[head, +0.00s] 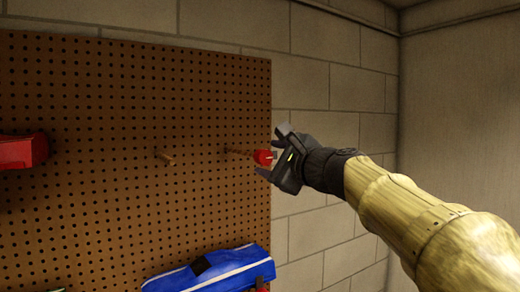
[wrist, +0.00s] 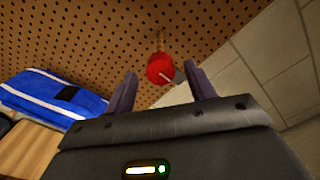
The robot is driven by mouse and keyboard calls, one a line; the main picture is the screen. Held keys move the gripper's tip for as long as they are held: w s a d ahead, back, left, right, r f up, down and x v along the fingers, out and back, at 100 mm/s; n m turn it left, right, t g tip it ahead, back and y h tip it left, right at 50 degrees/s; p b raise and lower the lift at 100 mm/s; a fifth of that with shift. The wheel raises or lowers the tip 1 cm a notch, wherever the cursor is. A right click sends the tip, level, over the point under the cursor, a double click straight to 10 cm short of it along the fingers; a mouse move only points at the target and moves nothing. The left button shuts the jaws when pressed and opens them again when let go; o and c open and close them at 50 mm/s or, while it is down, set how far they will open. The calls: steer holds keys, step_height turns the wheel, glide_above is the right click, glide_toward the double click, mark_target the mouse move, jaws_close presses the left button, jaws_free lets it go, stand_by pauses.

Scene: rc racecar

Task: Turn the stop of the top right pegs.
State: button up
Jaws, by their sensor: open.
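The red stop (head: 263,157) sits on the end of the right-hand wooden peg (head: 238,152), which sticks out of the brown pegboard (head: 120,110). My gripper (head: 276,151) is open beside the red stop at the board's right edge. In the wrist view the red stop (wrist: 161,68) shows ahead, between and beyond the two fingers (wrist: 160,90), with a small light-coloured tab at its lower right. I cannot tell whether a finger touches it.
A blue and white car body (head: 215,272) is low on the board; it also shows at the left in the wrist view (wrist: 50,97). A red body (head: 22,151) is at the far left. A block wall (head: 330,90) lies right of the board.

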mark_target(265, 157)
steer(key=p+x, duration=0.1)
steer(key=x, duration=0.4)
steer(key=shift+w+a+p, duration=0.1)
steer(key=shift+w+p, duration=0.1)
steer(key=shift+p, duration=0.15)
steer(key=c, duration=1)
